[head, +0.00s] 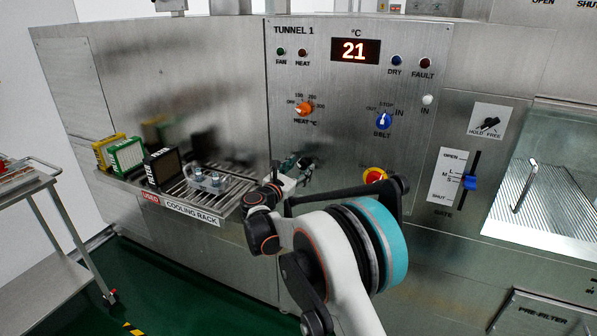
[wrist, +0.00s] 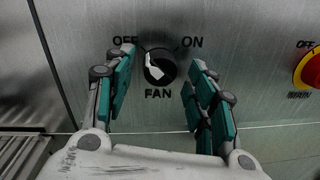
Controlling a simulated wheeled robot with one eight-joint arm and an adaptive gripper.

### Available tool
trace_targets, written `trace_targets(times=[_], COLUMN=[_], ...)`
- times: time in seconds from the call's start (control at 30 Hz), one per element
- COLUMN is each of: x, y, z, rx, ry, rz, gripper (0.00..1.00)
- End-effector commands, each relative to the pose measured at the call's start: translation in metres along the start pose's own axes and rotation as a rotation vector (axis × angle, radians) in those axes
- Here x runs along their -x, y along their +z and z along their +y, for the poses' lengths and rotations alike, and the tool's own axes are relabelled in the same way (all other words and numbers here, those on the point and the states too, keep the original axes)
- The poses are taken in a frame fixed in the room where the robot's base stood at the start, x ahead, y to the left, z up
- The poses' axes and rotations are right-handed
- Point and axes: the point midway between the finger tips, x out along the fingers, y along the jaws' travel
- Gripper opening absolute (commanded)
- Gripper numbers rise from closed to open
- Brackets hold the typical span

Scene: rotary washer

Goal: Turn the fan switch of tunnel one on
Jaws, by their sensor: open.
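The fan switch (wrist: 161,66) is a dark round knob on the steel panel, with OFF at its upper left, ON at its upper right and FAN below. Its white pointer slants up and left, toward OFF. My gripper (wrist: 160,76) is open, with teal finger pads on the left and right of the knob; I see no contact. In the head view my gripper (head: 290,167) reaches the lower left of the TUNNEL 1 panel (head: 340,130), and the fan switch (head: 308,163) is partly hidden by it. The green FAN lamp (head: 281,51) looks dark.
The orange HEAT knob (head: 304,109) and blue BELT knob (head: 383,120) sit above. A red and yellow button (head: 375,175) is to the right. The cooling rack (head: 190,210), holding boxes, juts out at left of my gripper.

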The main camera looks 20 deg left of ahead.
Motion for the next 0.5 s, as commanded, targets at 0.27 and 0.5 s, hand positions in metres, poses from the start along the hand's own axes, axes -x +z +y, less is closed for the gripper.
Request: trace_targets(times=[0.27,0.5], x=[-0.0002,0.0], y=[0.0002,0.0002], z=[0.0002,0.0001], rx=[0.0,0.0], ry=[0.0,0.0], rz=[0.0,0.0], gripper=[0.42,0.07])
